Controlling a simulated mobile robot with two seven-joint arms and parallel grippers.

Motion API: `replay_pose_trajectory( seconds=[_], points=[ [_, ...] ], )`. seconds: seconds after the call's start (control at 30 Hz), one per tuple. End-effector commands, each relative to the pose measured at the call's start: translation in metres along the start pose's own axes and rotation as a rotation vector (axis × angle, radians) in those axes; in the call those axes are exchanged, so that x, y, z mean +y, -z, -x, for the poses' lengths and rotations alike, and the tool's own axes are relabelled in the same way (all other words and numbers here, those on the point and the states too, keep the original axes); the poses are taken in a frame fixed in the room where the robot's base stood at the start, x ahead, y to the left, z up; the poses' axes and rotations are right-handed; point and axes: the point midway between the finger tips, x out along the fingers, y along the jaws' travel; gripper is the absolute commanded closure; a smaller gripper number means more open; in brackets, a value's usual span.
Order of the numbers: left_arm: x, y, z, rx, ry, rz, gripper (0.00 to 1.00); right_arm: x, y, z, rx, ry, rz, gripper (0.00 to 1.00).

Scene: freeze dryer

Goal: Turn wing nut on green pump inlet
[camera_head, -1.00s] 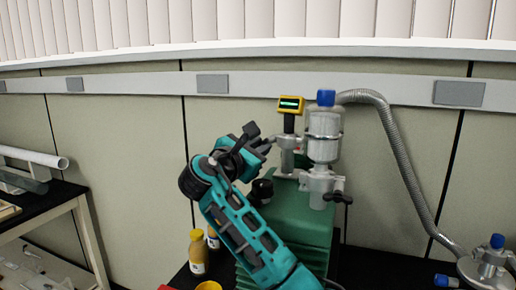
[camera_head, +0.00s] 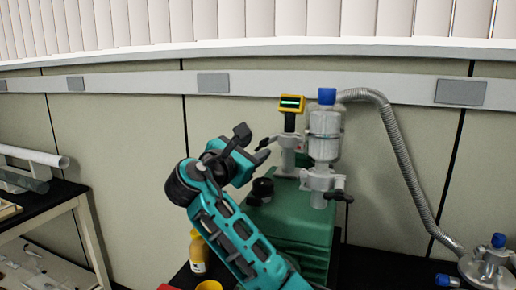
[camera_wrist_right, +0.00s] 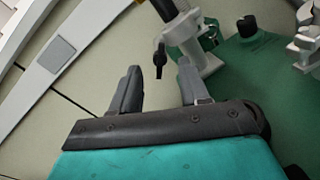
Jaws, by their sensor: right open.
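The green pump (camera_head: 300,215) stands on the dark bench, with metal inlet fittings (camera_head: 288,158) on top. In the right wrist view the green body (camera_wrist_right: 235,75) is at the right, and a black wing nut (camera_wrist_right: 160,58) hangs on a clamp on the grey fitting (camera_wrist_right: 190,40). My right gripper (camera_head: 264,150) is open and empty, just left of the fitting. In the right wrist view its two fingers (camera_wrist_right: 158,82) point toward the wing nut, which appears beyond and between the tips, apparently not gripped. Another black wing nut (camera_head: 340,196) is on the right-hand clamp.
A yellow gauge (camera_head: 291,103) tops the fitting. A black cap (camera_head: 262,187) and a yellow-capped bottle (camera_head: 198,252) are near my arm. A wall is behind.

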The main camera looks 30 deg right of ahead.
Motion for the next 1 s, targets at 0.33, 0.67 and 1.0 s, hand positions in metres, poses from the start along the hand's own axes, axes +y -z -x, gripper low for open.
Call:
replay_pose_trajectory(
  seconds=[0.33,0.67,1.0],
  points=[
    [0.0,-0.003,-0.004,0.005,0.001,-0.001,0.57,0.0,0.001,0.076,0.004,-0.001,-0.001,0.55],
    [0.0,-0.003,-0.005,0.005,0.0,-0.001,0.57,0.0,0.0,0.1,0.0,0.001,0.0,0.55],
    [0.0,-0.003,-0.005,0.005,0.0,-0.001,0.56,0.0,0.001,0.1,0.001,0.0,0.0,0.55]
  ],
)
